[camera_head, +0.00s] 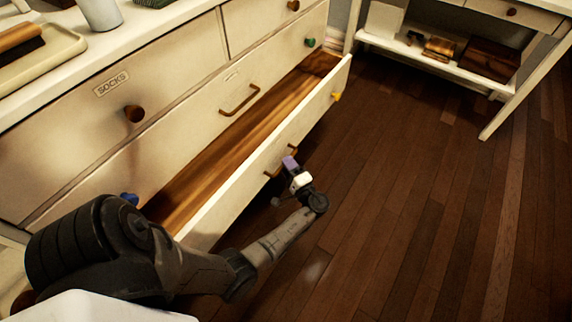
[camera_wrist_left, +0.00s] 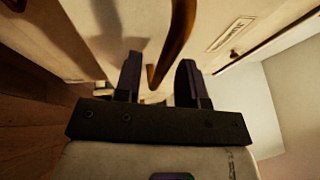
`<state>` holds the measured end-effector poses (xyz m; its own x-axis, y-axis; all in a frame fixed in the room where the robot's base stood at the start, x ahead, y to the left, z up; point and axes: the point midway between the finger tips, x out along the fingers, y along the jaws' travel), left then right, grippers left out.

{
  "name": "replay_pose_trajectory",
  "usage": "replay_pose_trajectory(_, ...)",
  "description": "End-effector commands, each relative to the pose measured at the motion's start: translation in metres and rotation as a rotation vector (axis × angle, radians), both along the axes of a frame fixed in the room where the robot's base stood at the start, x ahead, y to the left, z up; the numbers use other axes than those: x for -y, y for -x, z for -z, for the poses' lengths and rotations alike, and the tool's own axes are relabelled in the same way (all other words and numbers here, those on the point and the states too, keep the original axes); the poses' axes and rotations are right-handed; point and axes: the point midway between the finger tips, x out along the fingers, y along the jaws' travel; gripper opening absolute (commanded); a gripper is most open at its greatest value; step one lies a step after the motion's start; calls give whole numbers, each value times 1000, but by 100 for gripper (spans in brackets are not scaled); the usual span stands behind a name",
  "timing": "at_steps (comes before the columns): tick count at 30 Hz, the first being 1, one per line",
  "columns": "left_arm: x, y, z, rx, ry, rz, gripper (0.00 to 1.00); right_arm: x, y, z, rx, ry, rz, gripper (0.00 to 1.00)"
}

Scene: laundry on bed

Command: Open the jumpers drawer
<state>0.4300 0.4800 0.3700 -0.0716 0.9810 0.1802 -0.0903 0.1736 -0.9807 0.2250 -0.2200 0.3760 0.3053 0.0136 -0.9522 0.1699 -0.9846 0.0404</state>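A lower drawer of the cream dresser stands pulled out, its bare wooden inside (camera_head: 235,142) showing and looking empty. Its front panel (camera_head: 318,106) carries a brown bar handle (camera_head: 268,173), also seen in the wrist view (camera_wrist_left: 181,28). My left gripper (camera_head: 291,166) is at this handle, in front of the panel. In the wrist view its two dark fingers (camera_wrist_left: 160,80) stand apart with the handle's curved end between them, a gap showing on each side. A label (camera_wrist_left: 231,34) there is too small to read, so I cannot tell which drawer is the jumpers one. My right gripper is out of view.
A drawer labelled SOCKS (camera_head: 112,84) is shut above that. A tray with a brush (camera_head: 20,38) is on top. A white side table (camera_head: 510,96) stands back right; the floor (camera_head: 420,190) is clear.

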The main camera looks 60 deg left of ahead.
Motion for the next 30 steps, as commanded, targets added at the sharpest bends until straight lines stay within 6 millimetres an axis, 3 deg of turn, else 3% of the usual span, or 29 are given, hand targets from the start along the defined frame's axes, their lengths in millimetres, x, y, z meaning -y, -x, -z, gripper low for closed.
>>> replay_pose_trajectory(6, -11, 1, -2, 1, 0, 1, 37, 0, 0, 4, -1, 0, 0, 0)
replay_pose_trajectory(16, -12, 1, -3, 1, 0, 1, 36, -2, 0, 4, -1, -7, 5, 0)
replay_pose_trajectory(27, -12, 1, -3, 1, 0, 1, 1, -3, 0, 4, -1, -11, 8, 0)
replay_pose_trajectory(30, -12, 1, -3, 1, 0, 1, 0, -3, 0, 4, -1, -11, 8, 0)
